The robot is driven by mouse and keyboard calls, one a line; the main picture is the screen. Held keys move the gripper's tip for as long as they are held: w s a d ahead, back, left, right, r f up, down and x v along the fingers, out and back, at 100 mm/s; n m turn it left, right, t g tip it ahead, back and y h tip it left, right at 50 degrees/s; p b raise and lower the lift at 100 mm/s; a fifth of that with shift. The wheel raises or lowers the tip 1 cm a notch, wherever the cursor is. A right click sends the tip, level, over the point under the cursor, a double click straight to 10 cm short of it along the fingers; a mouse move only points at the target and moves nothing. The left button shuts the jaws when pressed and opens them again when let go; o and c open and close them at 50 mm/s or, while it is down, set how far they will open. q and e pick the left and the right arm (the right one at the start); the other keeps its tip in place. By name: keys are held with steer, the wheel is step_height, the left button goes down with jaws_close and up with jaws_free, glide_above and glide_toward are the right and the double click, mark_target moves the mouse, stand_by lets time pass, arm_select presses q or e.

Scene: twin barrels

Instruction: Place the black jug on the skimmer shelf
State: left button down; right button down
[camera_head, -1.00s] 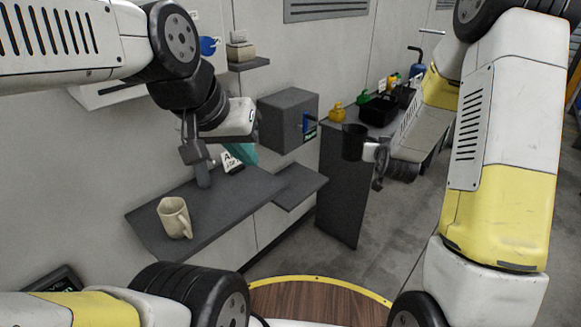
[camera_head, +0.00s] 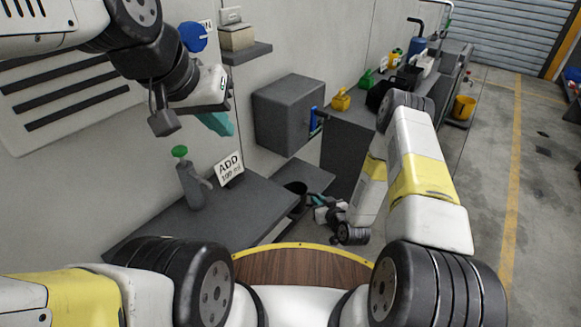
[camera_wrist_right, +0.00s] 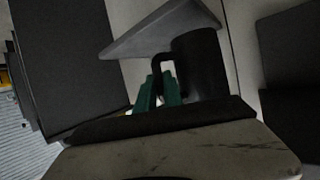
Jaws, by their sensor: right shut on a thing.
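The black jug (camera_head: 295,187) is at the small lower grey shelf (camera_head: 279,207), beside the larger shelf. In the right wrist view the jug (camera_wrist_right: 203,62) shows as a dark cylinder with its handle towards my fingers. My right gripper (camera_head: 322,205) is shut on the handle; its teal fingers (camera_wrist_right: 158,92) are around it. The same shelf (camera_wrist_right: 145,32) appears close beside the jug; I cannot tell whether they touch. No label shows which shelf is the skimmer shelf. My left gripper (camera_head: 216,123) is raised near the wall; its finger gap is unclear.
A grey bottle with a green cap (camera_head: 192,183) and an ADD sign (camera_head: 229,168) stand on the larger grey shelf (camera_head: 238,218). A grey wall box (camera_head: 287,112) is above the small shelf. A bench (camera_head: 350,125) with several containers stands behind. Open floor lies to the right.

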steer(key=shift+w+d+r+x, duration=0.15)
steer(key=shift+r+x, duration=0.1)
steer(key=shift+x, duration=2.45)
steer(key=shift+w+d+r+x, duration=0.15)
steer(key=shift+w+r+x, duration=0.05)
steer(key=shift+x, duration=2.5)
steer(key=shift+w+d+r+x, duration=0.15)
steer(key=shift+r+x, duration=0.1)
steer(key=shift+x, duration=2.45)
steer(key=shift+f, duration=0.15)
steer(key=c, duration=1.5)
jaws_free()
